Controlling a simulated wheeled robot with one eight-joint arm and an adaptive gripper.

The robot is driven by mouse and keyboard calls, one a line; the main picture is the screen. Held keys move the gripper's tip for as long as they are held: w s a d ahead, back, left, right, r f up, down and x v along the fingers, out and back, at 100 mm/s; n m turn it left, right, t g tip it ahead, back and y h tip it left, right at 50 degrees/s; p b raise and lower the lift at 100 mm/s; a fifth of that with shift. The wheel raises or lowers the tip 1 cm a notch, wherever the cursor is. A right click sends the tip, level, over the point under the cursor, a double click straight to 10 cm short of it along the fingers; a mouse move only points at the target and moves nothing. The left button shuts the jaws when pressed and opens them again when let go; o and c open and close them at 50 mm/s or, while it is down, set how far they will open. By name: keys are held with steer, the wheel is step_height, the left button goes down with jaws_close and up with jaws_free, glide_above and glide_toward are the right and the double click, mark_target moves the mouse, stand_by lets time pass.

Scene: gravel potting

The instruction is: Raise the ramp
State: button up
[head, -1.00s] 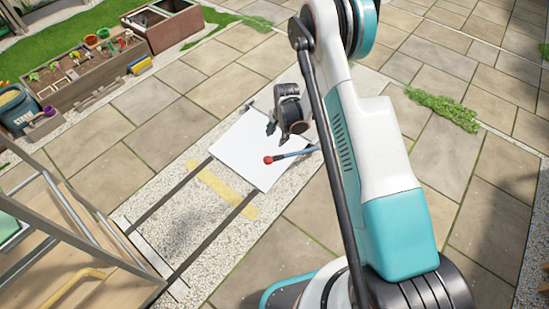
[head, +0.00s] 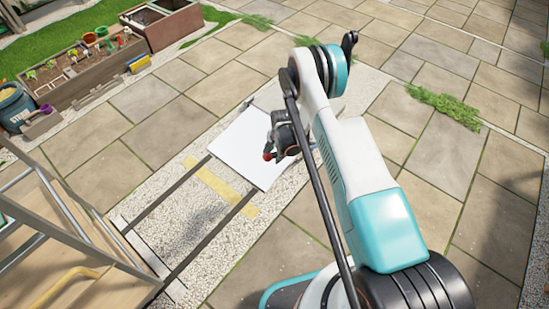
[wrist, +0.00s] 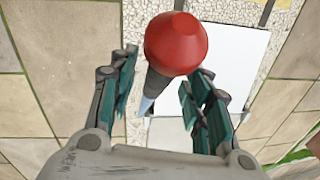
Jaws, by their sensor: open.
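A white flat panel, which looks like the ramp (head: 243,147), lies on the gravel strip at the end of two dark rails. It also shows in the wrist view (wrist: 233,68). A lever with a red knob (head: 267,157) stands at the panel's right side. In the wrist view the red knob (wrist: 176,43) is large and close, with its dark rod (wrist: 154,87) running down between my fingers. My gripper (head: 274,150) is open, its fingers on either side of the rod just below the knob. I cannot tell whether they touch it. My arm hides part of the lever in the head view.
A wooden frame with metal rails (head: 60,240) stands at the lower left. A yellow strip (head: 222,188) crosses the gravel between the dark rails. Planter boxes (head: 85,80) stand at the upper left. The paving around is mostly clear.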

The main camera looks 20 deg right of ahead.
steer(key=shift+w+f, duration=0.15)
steer(key=shift+f, duration=0.85)
jaws_close()
